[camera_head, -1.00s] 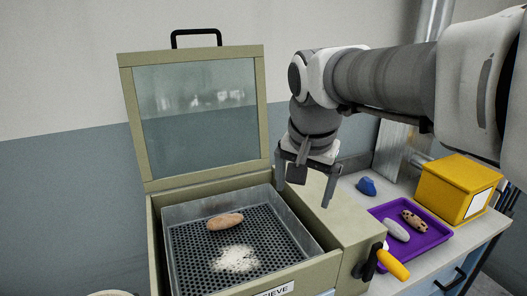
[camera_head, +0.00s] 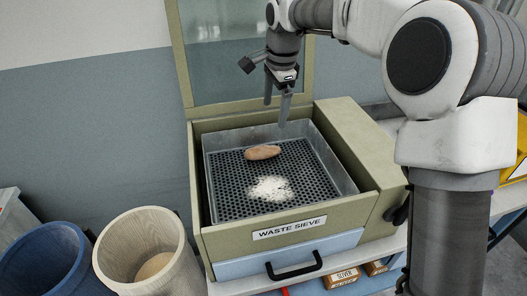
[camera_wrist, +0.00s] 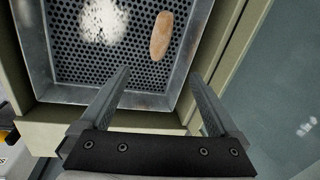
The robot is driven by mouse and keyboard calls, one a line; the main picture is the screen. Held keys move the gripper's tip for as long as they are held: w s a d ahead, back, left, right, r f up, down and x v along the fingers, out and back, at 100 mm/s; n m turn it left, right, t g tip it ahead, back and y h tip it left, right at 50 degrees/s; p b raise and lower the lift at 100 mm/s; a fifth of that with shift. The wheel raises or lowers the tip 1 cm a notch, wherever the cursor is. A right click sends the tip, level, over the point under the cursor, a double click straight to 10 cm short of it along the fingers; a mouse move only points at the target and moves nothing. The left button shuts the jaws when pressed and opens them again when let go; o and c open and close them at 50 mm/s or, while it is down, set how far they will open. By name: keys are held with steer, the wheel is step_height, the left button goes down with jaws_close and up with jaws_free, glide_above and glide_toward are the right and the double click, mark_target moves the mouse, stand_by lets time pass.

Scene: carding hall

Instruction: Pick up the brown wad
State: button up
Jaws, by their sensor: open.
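The brown wad (camera_head: 262,152) is an oblong, tan-brown lump lying on the perforated floor of the waste sieve's metal tray (camera_head: 215,185), toward the back. It also shows in the wrist view (camera_wrist: 162,36), ahead of the fingers and between their lines. My gripper (camera_head: 277,98) is open and empty, pointing down above the back of the tray, apart from the wad. In the wrist view both fingers of my gripper (camera_wrist: 158,92) are spread wide with nothing between them.
White fluff (camera_head: 271,188) lies on the sieve floor in front of the wad. The sieve's glazed lid (camera_head: 180,60) stands open behind. A cream bin (camera_head: 113,265) and a blue bin (camera_head: 30,262) stand at left. A blue drawer (camera_head: 235,269) is below the sieve.

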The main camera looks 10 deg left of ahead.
glide_above(268, 147)
steer(key=d, duration=0.1)
steer(key=f, duration=0.8)
steer(key=shift+s+d+f, duration=0.1)
steer(key=shift+s+f, duration=0.1)
steer(key=shift+s, duration=0.05)
steer(key=shift+w+a+f, duration=0.1)
steer(key=shift+a+f, duration=0.1)
steer(key=shift+f, duration=0.8)
steer(key=shift+w+a+f, duration=0.1)
steer(key=shift+a+f, duration=0.05)
steer(key=shift+f, duration=0.85)
steer(key=shift+w+a+f, duration=0.1)
steer(key=shift+a+f, duration=0.1)
steer(key=shift+f, duration=0.8)
steer(key=c, duration=1.5)
